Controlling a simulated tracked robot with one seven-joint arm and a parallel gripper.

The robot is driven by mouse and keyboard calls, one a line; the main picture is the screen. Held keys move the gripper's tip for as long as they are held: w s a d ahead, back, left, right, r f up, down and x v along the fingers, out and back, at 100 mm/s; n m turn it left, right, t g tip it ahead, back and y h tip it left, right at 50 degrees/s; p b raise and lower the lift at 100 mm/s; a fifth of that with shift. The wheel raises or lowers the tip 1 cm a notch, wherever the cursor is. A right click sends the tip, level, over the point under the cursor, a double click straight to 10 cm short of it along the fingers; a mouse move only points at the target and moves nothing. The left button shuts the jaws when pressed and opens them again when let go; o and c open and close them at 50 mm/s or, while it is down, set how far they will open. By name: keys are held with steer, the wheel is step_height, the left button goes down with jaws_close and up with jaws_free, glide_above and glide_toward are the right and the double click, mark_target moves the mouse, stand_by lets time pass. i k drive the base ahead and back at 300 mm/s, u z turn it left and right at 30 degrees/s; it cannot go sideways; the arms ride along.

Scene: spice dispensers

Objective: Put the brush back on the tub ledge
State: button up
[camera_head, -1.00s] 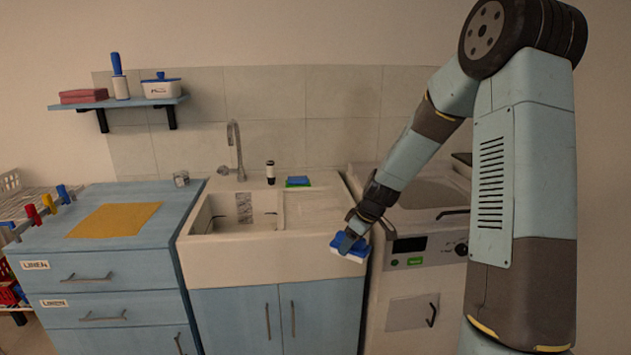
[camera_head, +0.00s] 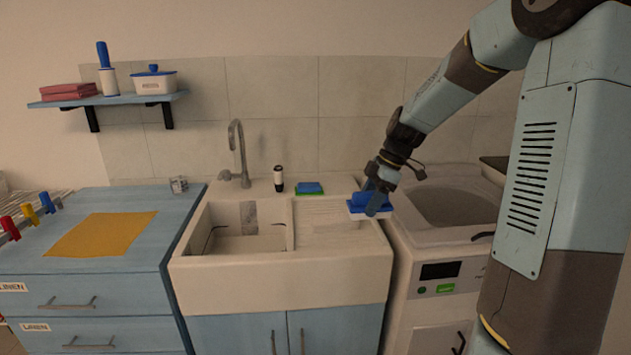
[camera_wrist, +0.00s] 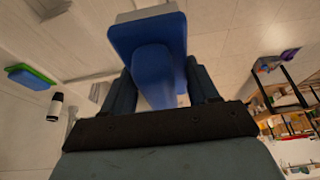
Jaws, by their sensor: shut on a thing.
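A brush (camera_head: 367,205) with a blue handle and a pale underside is held in my gripper (camera_head: 380,194), at the right end of the sink's drainboard. In the wrist view the blue brush (camera_wrist: 152,45) sits between my two fingers, which are shut on its raised handle. In the head view it appears level, bristle side down, a little above the drainboard. The tub is the cream sink (camera_head: 280,274), and its back ledge (camera_head: 228,192) carries the tap, a small dark-topped bottle (camera_head: 279,179) and a blue and green sponge (camera_head: 309,188).
A blue drawer cabinet (camera_head: 140,258) with a yellow cloth (camera_head: 103,234) stands left of the sink. A washing machine (camera_head: 440,225) stands close on the right. The tap (camera_head: 238,155) rises behind the basin. The drainboard (camera_head: 335,232) is bare.

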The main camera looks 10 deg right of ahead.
mark_target(342, 191)
steer(key=i, duration=0.9)
steer(key=z, duration=0.1)
